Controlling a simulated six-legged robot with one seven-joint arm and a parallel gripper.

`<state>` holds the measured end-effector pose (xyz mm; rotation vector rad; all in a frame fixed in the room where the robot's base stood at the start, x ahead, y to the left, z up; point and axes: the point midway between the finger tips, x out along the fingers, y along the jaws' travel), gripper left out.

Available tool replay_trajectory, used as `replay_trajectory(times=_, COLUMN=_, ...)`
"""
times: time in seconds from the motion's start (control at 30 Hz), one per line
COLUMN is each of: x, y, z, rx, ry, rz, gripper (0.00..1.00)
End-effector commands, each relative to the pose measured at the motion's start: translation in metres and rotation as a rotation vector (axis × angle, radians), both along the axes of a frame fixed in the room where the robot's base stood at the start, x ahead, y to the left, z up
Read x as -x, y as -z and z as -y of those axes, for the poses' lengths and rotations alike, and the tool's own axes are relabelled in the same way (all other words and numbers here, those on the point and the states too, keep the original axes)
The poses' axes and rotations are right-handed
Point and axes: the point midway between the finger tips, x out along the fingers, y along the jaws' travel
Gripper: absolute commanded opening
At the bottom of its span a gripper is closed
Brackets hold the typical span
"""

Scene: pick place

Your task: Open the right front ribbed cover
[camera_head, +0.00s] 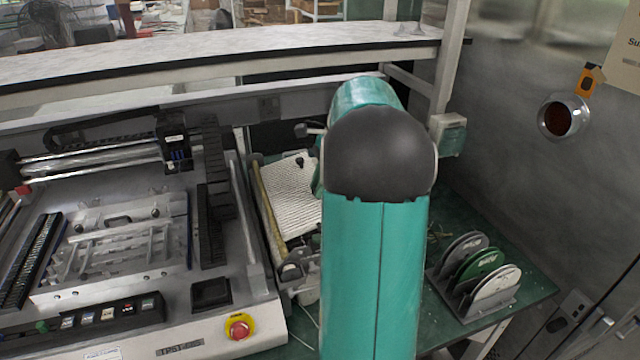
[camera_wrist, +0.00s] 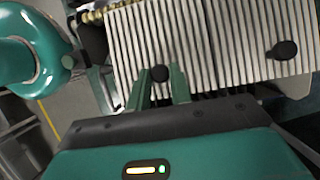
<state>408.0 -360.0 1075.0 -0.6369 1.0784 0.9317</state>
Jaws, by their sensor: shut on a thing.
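The pale ribbed cover (camera_wrist: 215,40) fills the upper part of the wrist view, with narrow parallel ridges. It carries one round black knob (camera_wrist: 160,73) between my fingertips and another black knob (camera_wrist: 285,50) further right. My gripper (camera_wrist: 161,84) is shut on the first knob, its two green fingers on either side of it. In the head view, part of the ribbed surface (camera_head: 296,205) shows left of my arm, with a dark knob (camera_head: 299,162) near its top. My arm hides my gripper and the right part of the cover there.
A machine bed with rails (camera_head: 120,235) and a red emergency button (camera_head: 240,327) lies left of the cover. A rack of discs (camera_head: 478,275) stands on the green table (camera_head: 535,287) at the right. A light beam (camera_head: 220,62) crosses behind, above the cover.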

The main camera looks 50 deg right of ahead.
Motion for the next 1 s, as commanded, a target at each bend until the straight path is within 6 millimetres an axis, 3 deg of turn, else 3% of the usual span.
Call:
replay_trajectory(times=0.37, x=-0.011, y=-0.024, z=-0.019, rx=0.180, ry=-0.005, rz=-0.092, gripper=0.00)
replay_trajectory(times=1.0, x=-0.048, y=-0.061, z=-0.086, rx=0.706, ry=-0.005, rz=-0.381, gripper=0.00)
